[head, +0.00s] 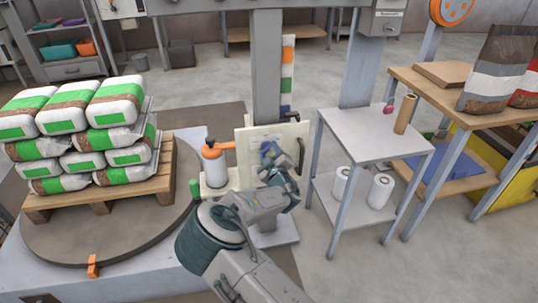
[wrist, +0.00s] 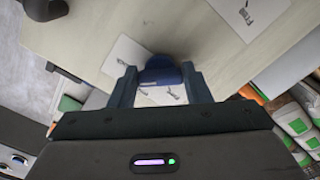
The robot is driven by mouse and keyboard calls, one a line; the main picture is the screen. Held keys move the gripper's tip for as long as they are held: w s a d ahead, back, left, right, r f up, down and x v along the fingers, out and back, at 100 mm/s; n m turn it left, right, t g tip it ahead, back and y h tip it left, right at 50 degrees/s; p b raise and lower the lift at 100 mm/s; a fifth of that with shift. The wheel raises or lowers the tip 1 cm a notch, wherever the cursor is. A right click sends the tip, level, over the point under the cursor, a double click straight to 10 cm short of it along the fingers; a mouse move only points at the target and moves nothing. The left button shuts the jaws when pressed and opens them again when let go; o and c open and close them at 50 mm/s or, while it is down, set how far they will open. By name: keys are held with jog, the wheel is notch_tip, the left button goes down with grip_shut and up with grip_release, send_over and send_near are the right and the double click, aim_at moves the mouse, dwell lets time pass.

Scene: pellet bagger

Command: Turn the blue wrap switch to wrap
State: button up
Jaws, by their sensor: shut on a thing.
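The blue wrap switch (wrist: 160,72) sits on a pale panel (wrist: 95,30), with a white label partly behind it. In the wrist view my gripper (wrist: 159,80) has one finger on each side of the switch and is shut on it. In the head view my gripper (head: 285,158) is up against the front of the cream panel (head: 248,148) at the foot of the grey column. A small blue patch shows there, but my arm covers much of it. The label's print is too small to read, so I cannot tell the switch's setting.
Left of the panel stands a white film roll (head: 214,168) with an orange arm. A pallet (head: 105,200) of green and white bags rests on a round turntable (head: 120,245). A metal table (head: 365,135) stands close on the right. Another label (wrist: 253,15) and a dark knob (wrist: 45,8) are on the panel.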

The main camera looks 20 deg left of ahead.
jog(key=n+b, duration=0.2)
jog(key=n, duration=0.3)
jog(key=shift+n, duration=0.3)
jog(key=shift+n+b, duration=0.6)
jog(key=shift+n, duration=1.2)
jog(key=shift+r, duration=0.1)
jog(key=o, duration=1)
jog(key=shift+a, duration=0.1)
jog(key=shift+s+d, duration=0.1)
jog(key=shift+d, duration=0.1)
